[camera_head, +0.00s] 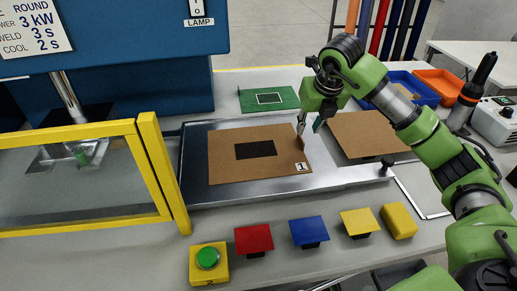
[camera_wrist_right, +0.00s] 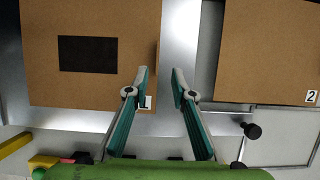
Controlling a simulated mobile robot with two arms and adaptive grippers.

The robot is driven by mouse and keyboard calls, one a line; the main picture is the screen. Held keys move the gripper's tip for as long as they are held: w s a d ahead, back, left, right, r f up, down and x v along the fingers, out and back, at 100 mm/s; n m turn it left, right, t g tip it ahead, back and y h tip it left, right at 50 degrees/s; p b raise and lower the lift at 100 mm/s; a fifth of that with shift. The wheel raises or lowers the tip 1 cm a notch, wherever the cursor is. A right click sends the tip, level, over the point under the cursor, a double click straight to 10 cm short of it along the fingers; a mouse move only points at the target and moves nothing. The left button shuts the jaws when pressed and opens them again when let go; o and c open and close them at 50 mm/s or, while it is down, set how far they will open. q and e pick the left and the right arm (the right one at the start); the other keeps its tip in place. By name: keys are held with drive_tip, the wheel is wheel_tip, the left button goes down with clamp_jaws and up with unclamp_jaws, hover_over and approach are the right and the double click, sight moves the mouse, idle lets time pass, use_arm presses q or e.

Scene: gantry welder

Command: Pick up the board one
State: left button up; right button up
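Board one (camera_head: 228,170) is a flat brown board with a black rectangle and a small "1" label at its near right corner. It lies on the metal plate (camera_head: 195,190). In the right wrist view board one (camera_wrist_right: 85,88) is at the left, its label partly hidden by a finger. My right gripper (camera_head: 309,128) is open and empty at the right edge of board one. In the wrist view one fingertip of the right gripper (camera_wrist_right: 161,76) overlaps that edge and the other is over bare metal; contact cannot be told. My left gripper is not in view.
Board two (camera_head: 365,130), labelled "2" in the wrist view, lies to the right. A yellow-framed guard (camera_head: 157,165) stands at the left below the blue welder (camera_head: 150,40). Blue (camera_head: 428,92) and orange (camera_head: 440,82) bins are behind. Coloured blocks and a green button (camera_head: 208,258) line the front.

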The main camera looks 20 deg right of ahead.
sight(301, 138)
drive_tip(key=shift+x, duration=0.85)
drive_tip(key=shift+w+p+x, duration=0.15)
drive_tip(key=shift+p+x, duration=0.35)
drive_tip(key=shift+x, duration=0.8)
drive_tip(key=shift+w+p+x, duration=0.1)
drive_tip(key=shift+p+x, duration=0.4)
drive_tip(key=shift+x, duration=0.85)
drive_tip(key=shift+a+r, duration=0.15)
drive_tip(key=shift+a, duration=0.05)
clamp_jaws()
